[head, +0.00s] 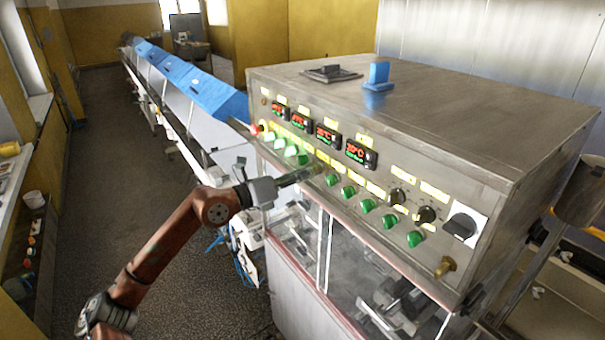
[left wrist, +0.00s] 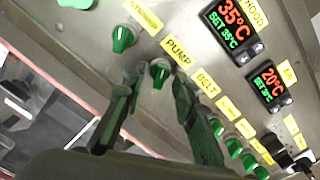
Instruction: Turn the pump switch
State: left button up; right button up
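The pump switch (left wrist: 160,72) is a small green knob on the metal control panel, just below and left of the yellow PUMP label (left wrist: 177,50). In the left wrist view my left gripper (left wrist: 155,82) is open, with one finger on each side of the knob. I see no clear contact; the depth of the fingertips around the knob is hard to tell. In the head view the left gripper (head: 318,170) reaches the panel front from the left, and its fingers hide the pump switch there. My right gripper is not in view.
Several similar green knobs (head: 367,205) stand in a row close beside the fingers. Red displays (head: 328,137) and black dials (head: 426,214) are on the same panel. A blue object (head: 378,77) stands on the cabinet top (head: 450,105). The floor (head: 120,190) at left is open.

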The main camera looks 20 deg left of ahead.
pick_arm(q)
jog(key=v, duration=1.2)
jog(key=shift+w+a, duration=0.1)
